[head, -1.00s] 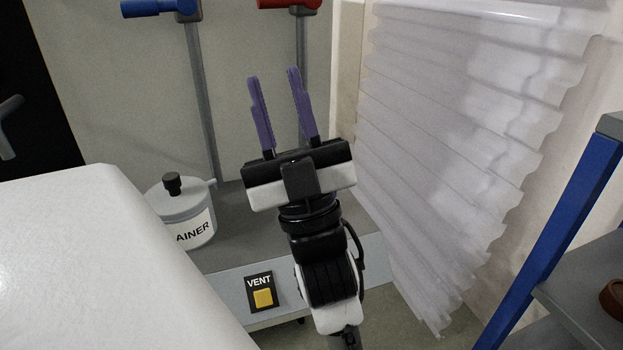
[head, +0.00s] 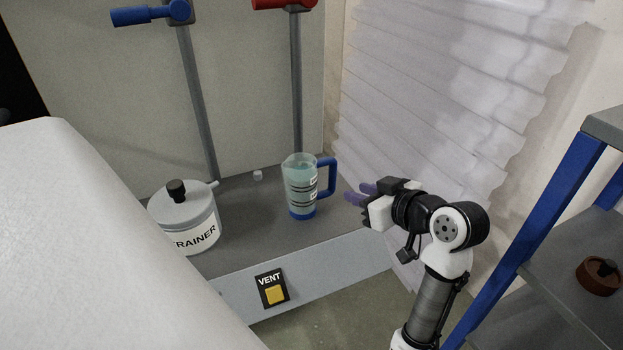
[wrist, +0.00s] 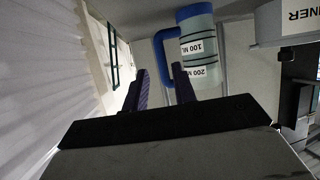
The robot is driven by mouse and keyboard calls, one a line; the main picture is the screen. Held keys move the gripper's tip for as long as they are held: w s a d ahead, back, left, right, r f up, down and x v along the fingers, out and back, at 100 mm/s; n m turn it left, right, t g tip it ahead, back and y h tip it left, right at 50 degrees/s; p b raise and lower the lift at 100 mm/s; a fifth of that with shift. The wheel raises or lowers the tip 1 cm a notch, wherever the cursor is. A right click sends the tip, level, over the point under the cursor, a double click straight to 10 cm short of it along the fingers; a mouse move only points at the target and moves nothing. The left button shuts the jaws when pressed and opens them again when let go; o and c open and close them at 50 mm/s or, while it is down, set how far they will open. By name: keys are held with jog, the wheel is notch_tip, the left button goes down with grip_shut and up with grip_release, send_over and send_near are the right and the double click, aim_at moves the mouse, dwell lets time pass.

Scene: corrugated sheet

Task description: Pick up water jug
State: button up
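The water jug (head: 300,186) is a clear, teal-tinted measuring jug with a blue base and a blue handle on its right side. It stands upright on the grey bench. My gripper (head: 357,195) is to the right of the handle, with its purple fingers pointing left toward it. In the wrist view, the jug (wrist: 198,50) shows labels reading 100 ML and 200 ML, and its blue handle is just beyond the fingertips of my gripper (wrist: 158,72). Whether a finger touches the handle cannot be told.
A white container labelled "TRAINER" (head: 186,215) stands left on the grey bench (head: 245,235). A small clear item (head: 258,175) lies behind. Blue (head: 140,15) and red (head: 283,4) taps are above. A corrugated sheet (head: 440,100) hangs behind my arm, and a blue-framed shelf (head: 560,220) stands right.

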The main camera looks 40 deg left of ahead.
aim_at(335, 183)
jog(key=p+x, duration=0.2)
jog(key=x, duration=1)
jog(key=shift+w, duration=0.1)
grip_shut()
